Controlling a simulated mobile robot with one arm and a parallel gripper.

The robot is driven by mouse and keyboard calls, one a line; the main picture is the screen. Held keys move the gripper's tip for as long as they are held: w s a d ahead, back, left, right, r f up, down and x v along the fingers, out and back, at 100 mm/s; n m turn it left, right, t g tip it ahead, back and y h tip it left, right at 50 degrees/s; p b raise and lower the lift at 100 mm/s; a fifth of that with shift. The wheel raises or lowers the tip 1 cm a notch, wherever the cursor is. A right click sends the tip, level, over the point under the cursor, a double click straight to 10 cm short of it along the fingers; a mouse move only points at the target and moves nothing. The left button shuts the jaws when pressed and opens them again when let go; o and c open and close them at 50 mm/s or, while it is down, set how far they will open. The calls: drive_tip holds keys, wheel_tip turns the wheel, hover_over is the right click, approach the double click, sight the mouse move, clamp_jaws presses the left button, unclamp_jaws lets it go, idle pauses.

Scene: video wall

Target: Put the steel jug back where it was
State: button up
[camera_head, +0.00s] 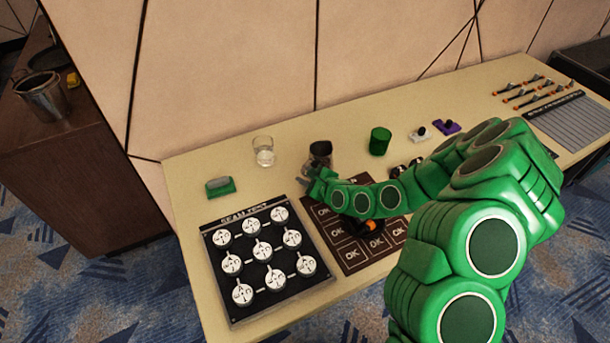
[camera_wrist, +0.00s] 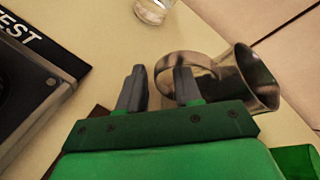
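The steel jug (camera_wrist: 256,78) is shiny, with a wide mouth and a loop handle (camera_wrist: 160,66). In the head view the jug (camera_head: 321,160) stands on the long cream table, partly hidden by my gripper (camera_head: 311,177). In the wrist view my gripper (camera_wrist: 157,88) has its two grey fingers apart. The outer curve of the handle shows in the gap between them, and the right finger overlaps the handle loop. I cannot tell whether either finger touches the handle.
A clear glass (camera_head: 263,152) stands left of the jug and a green cup (camera_head: 379,141) right of it. A dial board (camera_head: 215,262) and a brown OK panel (camera_head: 354,258) lie in front. A green block (camera_head: 220,187) is at left. A steel pot (camera_head: 42,98) sits on a brown cabinet.

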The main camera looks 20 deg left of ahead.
drive_tip(key=shift+v, duration=3.45)
drive_tip(key=shift+r, duration=0.1)
